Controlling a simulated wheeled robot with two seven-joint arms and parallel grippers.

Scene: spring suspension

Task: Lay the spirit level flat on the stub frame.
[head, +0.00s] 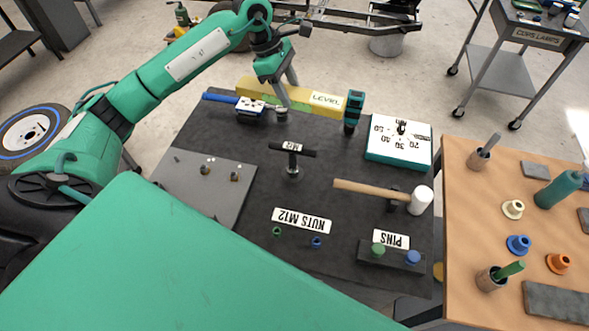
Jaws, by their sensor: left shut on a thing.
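The spirit level (302,99) is a long yellow bar with a green patch and a white LEVEL label. It lies across the far edge of the dark workbench in the head view; I cannot tell whether it touches the top. My left gripper (285,92) reaches down from the upper left, with its fingers around the bar left of the label, shut on it. One finger covers part of the bar. A dark frame with a pale rail (345,22) stands at the top of the view; I cannot tell whether it is the stub frame. My right gripper is not in view.
A blue-handled tool (220,98) lies close in front of the level, and a teal-and-black item (353,108) is at its right end. A white dial board (398,141), T-handle tool (291,152) and mallet (420,200) occupy the workbench (335,222). Bare floor lies beyond.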

